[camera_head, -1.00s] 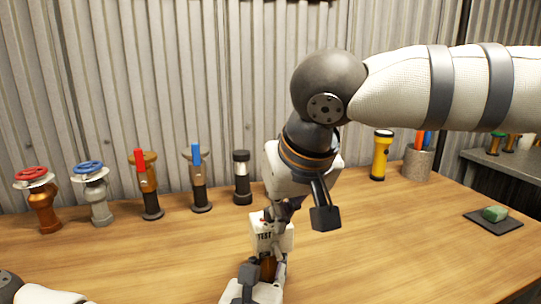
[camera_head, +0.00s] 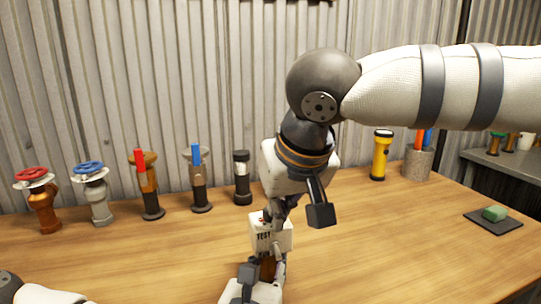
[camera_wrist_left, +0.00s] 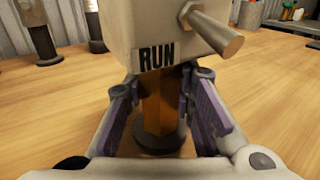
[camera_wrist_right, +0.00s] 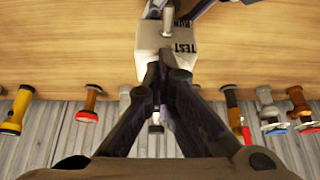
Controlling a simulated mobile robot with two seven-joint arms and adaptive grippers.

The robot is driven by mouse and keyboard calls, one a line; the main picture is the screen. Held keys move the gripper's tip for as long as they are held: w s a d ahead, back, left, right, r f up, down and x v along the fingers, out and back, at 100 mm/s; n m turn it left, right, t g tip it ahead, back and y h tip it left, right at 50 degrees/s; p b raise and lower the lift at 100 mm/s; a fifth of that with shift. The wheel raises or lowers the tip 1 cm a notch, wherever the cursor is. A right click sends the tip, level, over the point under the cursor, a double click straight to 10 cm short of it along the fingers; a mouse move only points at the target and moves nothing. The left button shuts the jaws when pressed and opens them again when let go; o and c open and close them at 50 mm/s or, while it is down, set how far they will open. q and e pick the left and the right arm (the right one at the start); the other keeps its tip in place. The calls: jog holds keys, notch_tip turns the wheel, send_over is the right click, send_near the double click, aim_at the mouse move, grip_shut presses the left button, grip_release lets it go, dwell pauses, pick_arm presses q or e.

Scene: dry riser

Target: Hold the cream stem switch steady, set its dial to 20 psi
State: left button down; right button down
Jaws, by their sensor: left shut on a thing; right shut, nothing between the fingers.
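The cream stem switch (camera_head: 272,236) is a boxy head on a brown stem, standing upright on the bench. A TEST label shows on it in the head view. In the left wrist view its head (camera_wrist_left: 150,22) carries a RUN label and a metal peg (camera_wrist_left: 215,30). My left gripper (camera_wrist_left: 158,110) is shut around the brown stem (camera_wrist_left: 157,105), below the head. My right gripper (camera_wrist_right: 163,72) is shut and empty, with its fingertips at the head's top edge; I cannot tell whether they touch. I cannot make out the dial or its reading.
Several valves and fittings stand along the corrugated wall, including a red-wheeled one (camera_head: 40,200) and a blue-wheeled one (camera_head: 96,195). A yellow flashlight (camera_head: 380,155) and a grey cup (camera_head: 417,163) stand behind right. A green block lies on a dark mat (camera_head: 480,222).

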jog(key=shift+s+a+f, duration=0.1)
jog(key=shift+a+f, duration=0.05)
jog(key=shift+a, duration=0.4)
jog(key=shift+s, duration=0.1)
jog(key=shift+s, duration=0.3)
notch_tip(320, 180, up, 6)
dwell(0.5)
jog(key=shift+d, duration=0.1)
